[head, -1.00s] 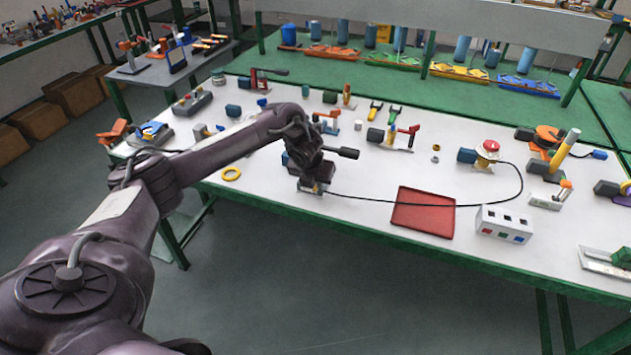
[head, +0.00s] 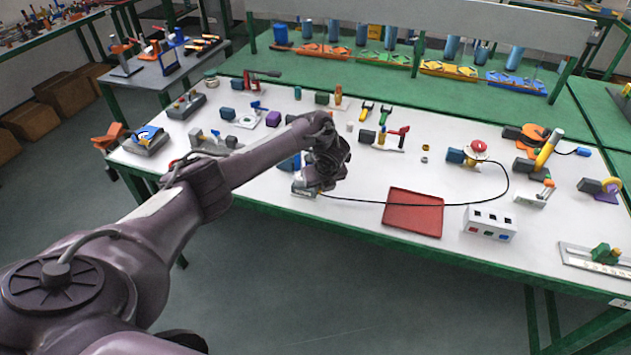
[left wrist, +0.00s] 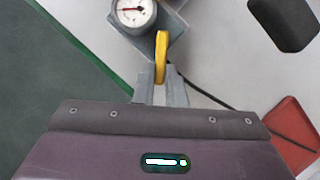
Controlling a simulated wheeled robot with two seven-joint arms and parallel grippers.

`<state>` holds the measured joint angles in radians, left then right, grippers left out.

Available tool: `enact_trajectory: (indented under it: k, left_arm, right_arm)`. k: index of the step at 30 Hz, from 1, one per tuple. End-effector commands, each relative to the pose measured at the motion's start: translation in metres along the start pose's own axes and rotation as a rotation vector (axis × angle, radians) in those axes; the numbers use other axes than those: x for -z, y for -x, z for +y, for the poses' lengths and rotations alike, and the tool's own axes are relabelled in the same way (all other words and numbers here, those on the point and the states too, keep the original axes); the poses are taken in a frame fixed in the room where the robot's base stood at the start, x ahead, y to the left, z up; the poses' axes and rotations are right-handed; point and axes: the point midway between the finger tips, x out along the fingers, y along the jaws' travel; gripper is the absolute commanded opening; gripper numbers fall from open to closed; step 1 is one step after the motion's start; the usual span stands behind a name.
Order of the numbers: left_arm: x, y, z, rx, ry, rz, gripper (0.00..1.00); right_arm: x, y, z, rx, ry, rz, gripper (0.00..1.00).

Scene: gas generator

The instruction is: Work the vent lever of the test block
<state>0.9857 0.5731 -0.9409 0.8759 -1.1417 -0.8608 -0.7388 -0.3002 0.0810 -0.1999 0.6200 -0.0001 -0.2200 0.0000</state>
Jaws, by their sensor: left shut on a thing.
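The grey test block (head: 304,190) stands near the front edge of the white table, mostly behind my left gripper (head: 316,184) in the head view. In the left wrist view the block (left wrist: 172,28) carries a round white gauge (left wrist: 133,11) with a red needle. The yellow vent lever (left wrist: 161,52) points toward my left gripper (left wrist: 160,88). The gripper is shut on the lever's near end. The lever's pivot is hard to make out. My right gripper is in neither view.
A black cable (head: 360,202) runs right from the block. A red tray (head: 413,213) and a white box with sockets (head: 490,223) stand to the right. Several tools and fittings fill the table behind. The table's green front edge (head: 350,230) is close.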

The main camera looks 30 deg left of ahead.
Motion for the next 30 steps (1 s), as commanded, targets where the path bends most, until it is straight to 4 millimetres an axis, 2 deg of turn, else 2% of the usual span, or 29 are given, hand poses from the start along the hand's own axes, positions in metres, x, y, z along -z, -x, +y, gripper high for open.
enact_trajectory:
  k: [5, 11, 24, 30]
  left_arm:
    - [0.0, 0.0, -0.01, -0.062, 0.156, 0.002, 0.0]
    - [-0.001, -0.004, -0.018, -0.135, 0.332, 0.002, 0.0]
    - [-0.007, -0.011, -0.031, -0.278, 0.674, 0.004, 0.0]
    - [-0.011, -0.011, -0.034, -0.318, 0.772, 0.003, 0.0]
  right_arm:
    - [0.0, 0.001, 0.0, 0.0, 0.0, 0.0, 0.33]
    - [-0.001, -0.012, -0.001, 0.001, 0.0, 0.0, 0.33]
    - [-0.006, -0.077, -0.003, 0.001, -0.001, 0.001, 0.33]
    - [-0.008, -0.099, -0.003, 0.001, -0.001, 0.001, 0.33]
